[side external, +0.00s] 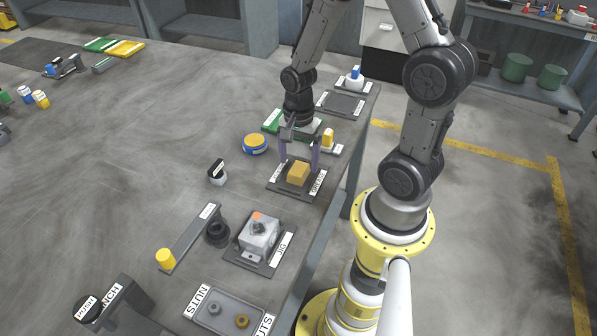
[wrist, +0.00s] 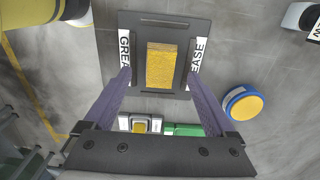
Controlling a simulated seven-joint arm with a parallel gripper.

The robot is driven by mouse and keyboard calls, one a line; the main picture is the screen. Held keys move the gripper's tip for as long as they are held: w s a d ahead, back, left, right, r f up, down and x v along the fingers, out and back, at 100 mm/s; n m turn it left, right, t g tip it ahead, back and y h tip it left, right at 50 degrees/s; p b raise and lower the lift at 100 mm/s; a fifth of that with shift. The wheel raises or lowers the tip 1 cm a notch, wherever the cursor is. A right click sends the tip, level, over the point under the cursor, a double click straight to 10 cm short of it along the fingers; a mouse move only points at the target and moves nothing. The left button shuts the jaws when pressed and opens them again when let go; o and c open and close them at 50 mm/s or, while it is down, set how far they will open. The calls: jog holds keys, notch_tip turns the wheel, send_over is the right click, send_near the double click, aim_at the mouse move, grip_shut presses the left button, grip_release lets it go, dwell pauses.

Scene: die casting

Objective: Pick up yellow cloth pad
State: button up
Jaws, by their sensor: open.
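A yellow block with a rough, cloth-like surface (side external: 298,172) sits on the dark tray marked GREASE (side external: 277,190); I take it for the yellow cloth pad. In the wrist view the pad (wrist: 160,65) lies in the middle of the tray (wrist: 164,17). My gripper (side external: 299,163) points down over the tray, its purple fingers apart and empty. In the wrist view the fingers of my gripper (wrist: 159,78) show to the left and right of the pad, with a gap on both sides. The exact fingertip height above the tray is hard to tell.
A green item (side external: 271,121) and a yellow-topped item (side external: 328,138) are behind. A grey block on a JIG tray (side external: 258,235) stands in front.

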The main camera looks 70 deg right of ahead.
jog(key=shift+f, duration=1.2)
jog(key=c, duration=1.4)
jog(key=shift+r, duration=0.15)
jog(key=shift+w+r, duration=0.1)
jog(key=shift+r, duration=0.4)
jog(key=s+a+r, duration=0.2)
jog(key=s+r, duration=0.4)
jog(key=s+a+r, duration=0.2)
jog(key=s+r, duration=0.3)
jog(key=s, duration=0.2)
jog(key=shift+s+a+r, duration=0.15)
jog(key=shift+a+r, duration=0.25)
